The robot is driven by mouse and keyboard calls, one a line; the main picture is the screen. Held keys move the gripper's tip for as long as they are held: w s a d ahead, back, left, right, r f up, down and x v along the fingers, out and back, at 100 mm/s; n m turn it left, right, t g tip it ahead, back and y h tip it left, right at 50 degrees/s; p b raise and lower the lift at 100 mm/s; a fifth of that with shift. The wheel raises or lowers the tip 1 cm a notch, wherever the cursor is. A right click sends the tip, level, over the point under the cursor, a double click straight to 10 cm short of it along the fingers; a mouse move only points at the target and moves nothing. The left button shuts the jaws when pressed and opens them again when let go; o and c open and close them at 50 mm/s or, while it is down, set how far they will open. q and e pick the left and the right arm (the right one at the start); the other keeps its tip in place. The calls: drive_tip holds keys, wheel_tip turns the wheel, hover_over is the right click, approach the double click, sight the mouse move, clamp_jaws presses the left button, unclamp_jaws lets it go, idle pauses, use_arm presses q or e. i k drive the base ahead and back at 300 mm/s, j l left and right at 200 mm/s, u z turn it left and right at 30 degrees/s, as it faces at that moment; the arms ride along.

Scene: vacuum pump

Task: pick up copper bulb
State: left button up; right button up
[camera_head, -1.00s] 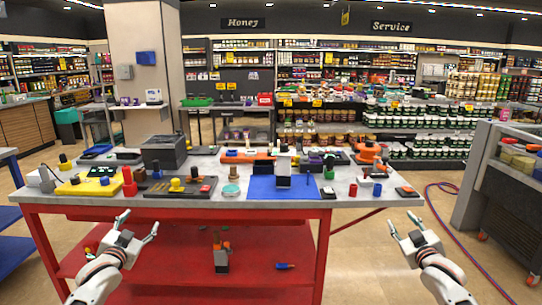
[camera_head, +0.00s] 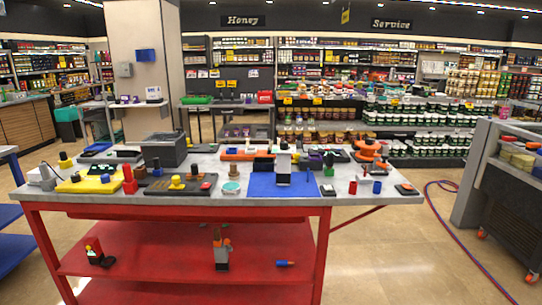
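I cannot say for sure which piece is the copper bulb. A small brownish, copper-toned upright piece (camera_head: 234,172) stands on the table just behind a pale teal round dish (camera_head: 232,188), and it is too small to make out well. Other small parts stand around it on the grey tabletop (camera_head: 345,197). Neither of my grippers shows in the head view now.
A blue mat (camera_head: 262,190) carries a white and black upright device (camera_head: 283,165). A yellow tray (camera_head: 90,184), a red bottle-like piece (camera_head: 129,180) and a dark box (camera_head: 164,149) crowd the left side. The red lower shelf (camera_head: 180,268) holds several small items.

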sight(330, 156)
drive_tip(key=i+l, duration=0.45)
drive_tip(key=l, duration=0.3)
drive_tip(key=i+l, duration=0.25)
drive_tip(key=l+u, duration=0.05)
drive_tip(key=l, duration=0.05)
